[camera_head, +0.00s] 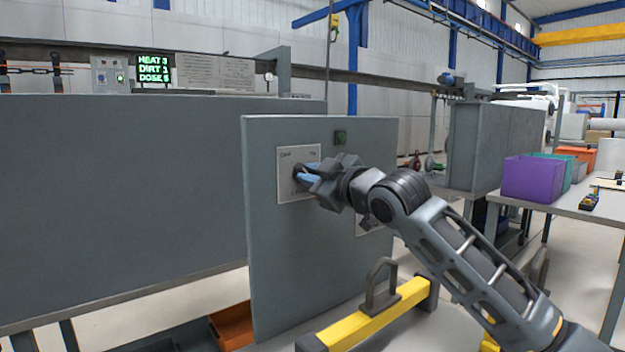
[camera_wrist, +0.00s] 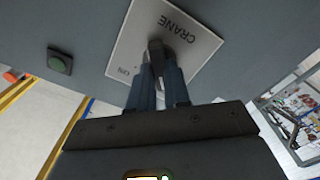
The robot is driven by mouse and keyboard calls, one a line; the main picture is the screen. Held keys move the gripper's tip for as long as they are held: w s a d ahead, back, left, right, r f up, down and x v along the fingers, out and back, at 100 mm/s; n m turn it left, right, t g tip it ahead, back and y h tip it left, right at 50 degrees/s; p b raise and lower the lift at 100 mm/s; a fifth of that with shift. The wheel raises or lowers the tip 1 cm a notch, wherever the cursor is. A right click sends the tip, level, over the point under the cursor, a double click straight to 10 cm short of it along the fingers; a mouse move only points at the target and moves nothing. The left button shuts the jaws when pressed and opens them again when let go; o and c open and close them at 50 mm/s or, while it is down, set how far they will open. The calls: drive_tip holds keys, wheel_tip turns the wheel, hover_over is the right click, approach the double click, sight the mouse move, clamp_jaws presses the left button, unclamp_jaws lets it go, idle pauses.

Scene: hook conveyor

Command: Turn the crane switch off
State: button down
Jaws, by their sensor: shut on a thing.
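The crane switch is a dark knob (camera_wrist: 157,52) on a pale square plate (camera_head: 287,185) fixed to a grey upright panel (camera_head: 265,250). The plate reads OFF at its upper left and ON at its upper right in the head view, and CRANE in the wrist view. My gripper (camera_head: 303,175) reaches the plate from the right. Its blue-grey fingers are shut on the knob in the wrist view (camera_wrist: 158,72). The fingers hide most of the knob, so I cannot tell which mark it points to.
A second pale plate (camera_head: 372,222) is partly behind my arm. A yellow bar with a grey handle (camera_head: 382,312) stands below. A purple bin (camera_head: 533,178) is on the right-hand table.

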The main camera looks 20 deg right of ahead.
drive_tip(key=shift+f, duration=0.1)
idle(0.3)
drive_tip(key=c, duration=1.1)
unclamp_jaws()
drive_tip(key=shift+b+v, duration=0.4)
drive_tip(key=shift+v, duration=3.5)
